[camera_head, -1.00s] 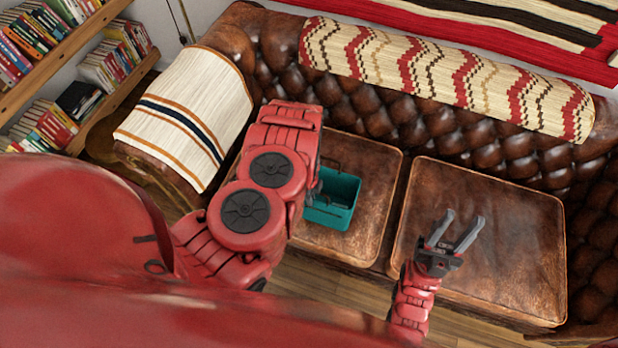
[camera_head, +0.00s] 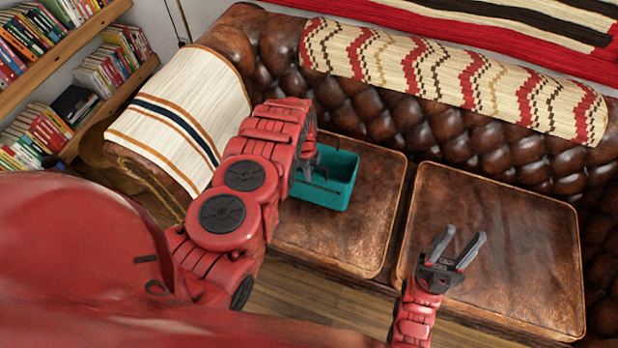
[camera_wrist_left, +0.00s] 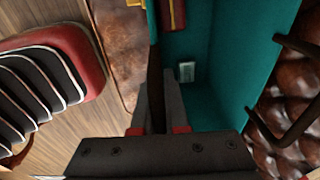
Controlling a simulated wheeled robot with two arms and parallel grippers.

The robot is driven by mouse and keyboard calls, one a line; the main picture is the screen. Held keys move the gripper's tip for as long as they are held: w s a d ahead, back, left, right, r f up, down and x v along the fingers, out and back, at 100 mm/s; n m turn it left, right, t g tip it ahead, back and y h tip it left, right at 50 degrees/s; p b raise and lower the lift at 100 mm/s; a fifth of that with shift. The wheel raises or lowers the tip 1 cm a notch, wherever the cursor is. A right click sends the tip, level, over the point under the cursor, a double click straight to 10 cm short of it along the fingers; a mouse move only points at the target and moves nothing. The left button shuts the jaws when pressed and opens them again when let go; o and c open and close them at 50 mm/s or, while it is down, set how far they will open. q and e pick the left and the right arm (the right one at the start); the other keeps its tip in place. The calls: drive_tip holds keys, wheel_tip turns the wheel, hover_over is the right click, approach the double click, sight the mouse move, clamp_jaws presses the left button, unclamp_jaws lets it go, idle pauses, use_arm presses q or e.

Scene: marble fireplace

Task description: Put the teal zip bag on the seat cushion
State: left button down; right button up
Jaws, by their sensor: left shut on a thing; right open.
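The teal zip bag (camera_head: 343,192) is an open-topped box shape with dark handles, over the left seat cushion (camera_head: 345,248) in the head view. I cannot tell whether its base touches the cushion. My left gripper (camera_wrist_left: 157,110) is shut on a dark handle (camera_wrist_left: 155,75) of the bag in the left wrist view; the teal wall (camera_wrist_left: 255,45) is beside and beyond it. In the head view my left arm hides part of the bag and most of that gripper. My right gripper (camera_head: 457,250) is open and empty, above the front of the right seat cushion (camera_head: 505,235).
The brown tufted sofa back (camera_head: 400,115) rises behind the cushions, with a patterned throw (camera_head: 450,75) over it. A striped throw (camera_head: 185,110) covers the left armrest. A bookshelf (camera_head: 75,60) stands at the left. The right cushion is bare.

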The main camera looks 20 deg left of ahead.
use_arm(q)
drive_tip(key=shift+f, duration=1.55)
drive_tip(key=c, duration=0.9)
unclamp_jaws()
drive_tip(key=shift+r, duration=0.1)
